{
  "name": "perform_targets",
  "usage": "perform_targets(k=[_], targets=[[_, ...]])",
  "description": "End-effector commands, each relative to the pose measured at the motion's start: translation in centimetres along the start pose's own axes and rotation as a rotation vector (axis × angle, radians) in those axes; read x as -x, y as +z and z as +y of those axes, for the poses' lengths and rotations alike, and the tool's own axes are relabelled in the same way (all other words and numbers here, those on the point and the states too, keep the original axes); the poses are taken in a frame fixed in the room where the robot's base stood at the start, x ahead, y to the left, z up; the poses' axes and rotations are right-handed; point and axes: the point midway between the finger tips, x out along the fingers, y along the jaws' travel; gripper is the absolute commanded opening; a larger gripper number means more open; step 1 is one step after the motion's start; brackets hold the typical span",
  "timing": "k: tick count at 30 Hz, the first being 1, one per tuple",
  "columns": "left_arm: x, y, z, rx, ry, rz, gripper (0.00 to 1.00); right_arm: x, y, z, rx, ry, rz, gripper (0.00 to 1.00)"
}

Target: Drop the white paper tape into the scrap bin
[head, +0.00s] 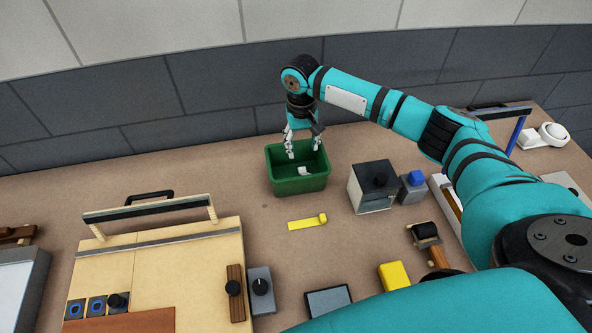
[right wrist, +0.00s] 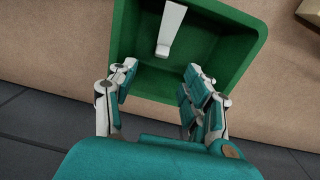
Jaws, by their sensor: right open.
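The white paper tape (head: 304,171) lies inside the green scrap bin (head: 300,186) in the head view. In the right wrist view the tape (right wrist: 170,29) is a white strip inside the bin (right wrist: 262,45), apart from the fingers. My right gripper (head: 303,152) is over the bin's back part, fingers pointing down. In the right wrist view the right gripper (right wrist: 160,84) is open with nothing between its fingers. My left gripper is not in view.
A yellow tape (head: 308,222) lies in front of the bin. A dark-topped box (head: 372,188) and a small blue-topped block (head: 412,187) stand to its right. A wooden press board (head: 165,270) fills the left front. The table left of the bin is clear.

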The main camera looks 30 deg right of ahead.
Motion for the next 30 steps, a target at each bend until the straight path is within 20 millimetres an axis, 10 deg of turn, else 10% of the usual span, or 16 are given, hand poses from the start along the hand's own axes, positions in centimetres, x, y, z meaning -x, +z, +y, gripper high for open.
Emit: perform_targets(k=[8,30], targets=[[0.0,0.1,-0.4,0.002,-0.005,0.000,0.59,0.6,0.0,0.0,0.000,-0.001,0.001,0.50],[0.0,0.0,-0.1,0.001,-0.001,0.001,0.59,11.9,0.0,0.0,0.000,0.000,0.000,0.50]])
